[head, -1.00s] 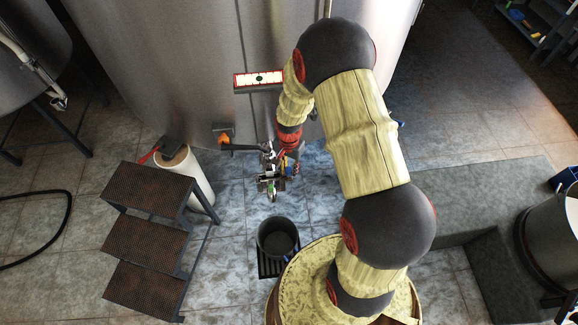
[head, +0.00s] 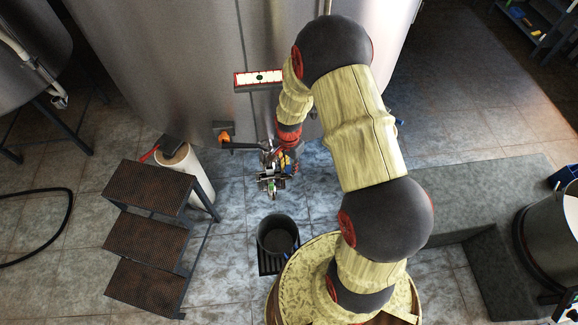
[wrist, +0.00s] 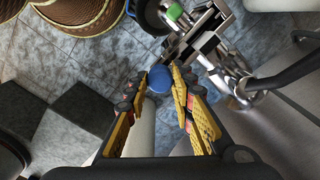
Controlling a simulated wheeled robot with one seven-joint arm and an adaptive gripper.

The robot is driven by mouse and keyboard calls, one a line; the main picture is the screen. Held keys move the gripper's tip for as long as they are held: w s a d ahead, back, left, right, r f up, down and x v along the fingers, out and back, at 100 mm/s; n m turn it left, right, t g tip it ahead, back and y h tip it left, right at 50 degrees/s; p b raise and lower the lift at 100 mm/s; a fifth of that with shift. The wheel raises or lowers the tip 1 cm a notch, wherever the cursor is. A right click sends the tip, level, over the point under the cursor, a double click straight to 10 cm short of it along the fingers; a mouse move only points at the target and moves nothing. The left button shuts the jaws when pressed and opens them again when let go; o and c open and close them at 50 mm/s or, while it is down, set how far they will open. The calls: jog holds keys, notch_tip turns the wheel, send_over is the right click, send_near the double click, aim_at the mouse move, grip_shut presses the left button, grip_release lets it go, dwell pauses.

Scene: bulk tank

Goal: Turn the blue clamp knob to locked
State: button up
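The blue clamp knob (wrist: 160,82) shows in the wrist view as a rounded blue shape between my fingertips. My gripper (wrist: 162,76) has a yellow-and-black finger on each side of it, the tips close against the knob with no clear gap. The metal valve fittings (wrist: 205,42) lie just beyond, to the upper right. In the head view my gripper (head: 272,172) is low in front of the tank, at the fittings; the knob cannot be made out there. Which way the knob points is hidden by the fingers.
A dark bucket (head: 277,236) is on the floor below. Steps (head: 150,195) and a white cylinder (head: 195,180) stand left. A grey platform (head: 480,200) is right.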

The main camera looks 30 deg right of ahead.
aim_at(289, 168)
jog(key=o, duration=0.5)
jog(key=shift+r, duration=0.15)
notch_tip(289, 168, up, 12)
jog(key=shift+f, duration=0.15)
dwell(0.3)
dwell(0.4)
